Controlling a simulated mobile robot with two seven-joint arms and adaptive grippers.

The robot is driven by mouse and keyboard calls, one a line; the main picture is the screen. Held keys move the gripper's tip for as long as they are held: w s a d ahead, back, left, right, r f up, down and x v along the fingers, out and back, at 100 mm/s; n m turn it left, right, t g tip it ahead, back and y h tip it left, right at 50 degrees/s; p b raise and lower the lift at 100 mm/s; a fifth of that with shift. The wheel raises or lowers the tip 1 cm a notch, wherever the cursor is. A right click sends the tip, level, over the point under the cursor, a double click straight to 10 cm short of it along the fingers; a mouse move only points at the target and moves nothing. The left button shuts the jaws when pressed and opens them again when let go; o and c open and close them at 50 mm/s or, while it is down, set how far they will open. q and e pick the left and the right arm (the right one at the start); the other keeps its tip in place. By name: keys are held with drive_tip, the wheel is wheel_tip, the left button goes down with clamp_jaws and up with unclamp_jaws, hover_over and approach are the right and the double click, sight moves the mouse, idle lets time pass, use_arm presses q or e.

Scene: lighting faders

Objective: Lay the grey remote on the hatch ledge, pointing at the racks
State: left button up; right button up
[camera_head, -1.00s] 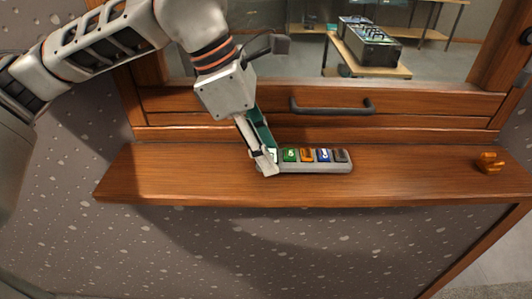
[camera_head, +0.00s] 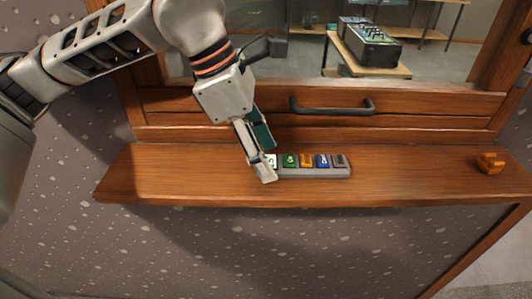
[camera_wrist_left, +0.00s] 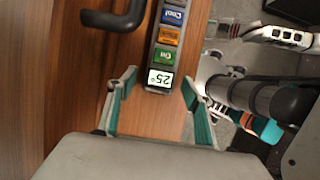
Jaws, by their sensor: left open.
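The grey remote (camera_head: 315,172) lies flat on the wooden hatch ledge (camera_head: 200,180), its long side running along the ledge. It has a row of coloured keys, and a white display marked 25° at its left end. In the left wrist view the display end of the remote (camera_wrist_left: 160,79) sits between my open fingers, with a gap on both sides. My left gripper (camera_head: 268,162) is open at the remote's left end, reaching down from above. The remote's left tip is partly hidden by a finger in the head view. My right gripper is not in view.
An orange knob-like object (camera_head: 490,163) sits at the ledge's right. A dark handle (camera_head: 332,107) sticks out of the wooden frame behind the remote. Through the window, a black rack unit (camera_head: 368,45) stands on a table. The ledge is clear between remote and orange object.

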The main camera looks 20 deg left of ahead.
use_arm(q)
drive_tip(key=v, duration=1.1)
drive_tip(key=shift+r, duration=0.2)
drive_tip(key=shift+s, duration=0.1)
